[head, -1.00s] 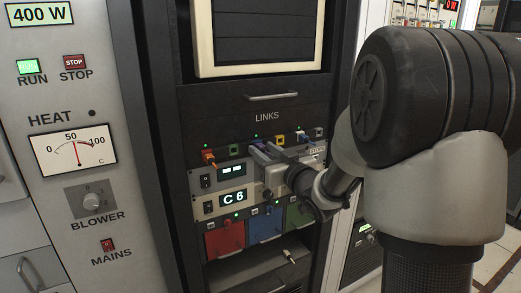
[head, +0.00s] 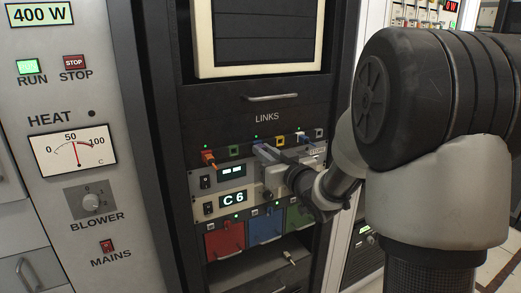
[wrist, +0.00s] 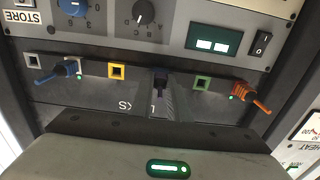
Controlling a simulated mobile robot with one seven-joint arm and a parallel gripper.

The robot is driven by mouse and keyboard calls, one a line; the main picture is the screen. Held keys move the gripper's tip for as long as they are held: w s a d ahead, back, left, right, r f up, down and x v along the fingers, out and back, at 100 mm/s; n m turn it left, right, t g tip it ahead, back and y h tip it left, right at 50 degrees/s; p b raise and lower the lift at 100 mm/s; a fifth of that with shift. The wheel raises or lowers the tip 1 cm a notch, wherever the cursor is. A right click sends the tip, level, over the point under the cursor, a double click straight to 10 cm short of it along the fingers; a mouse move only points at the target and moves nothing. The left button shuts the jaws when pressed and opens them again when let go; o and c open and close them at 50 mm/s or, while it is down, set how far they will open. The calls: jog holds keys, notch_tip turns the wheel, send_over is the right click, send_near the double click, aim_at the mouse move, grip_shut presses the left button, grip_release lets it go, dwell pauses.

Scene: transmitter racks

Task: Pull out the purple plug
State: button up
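The purple plug (wrist: 160,78) sits in the middle socket of the LINKS strip, upside down in the wrist view, and looks dark blue-purple there. My gripper (wrist: 161,98) reaches straight at it, with its narrow fingers close together around the plug's near end. In the head view my gripper (head: 264,152) is at the strip, between the green and yellow sockets, and its fingers hide most of the plug. The plug still appears to be at its socket.
An orange plug (head: 209,157) and a blue plug (wrist: 62,72) stick out on either side. A green socket (wrist: 202,83) and a yellow socket (wrist: 117,72) lie nearer. Below are display modules (head: 233,197) and coloured drawers with handles.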

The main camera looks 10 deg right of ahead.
jog(key=shift+s, duration=0.1)
grip_shut()
jog(key=shift+b+v, duration=0.3)
jog(key=shift+v, duration=2.65)
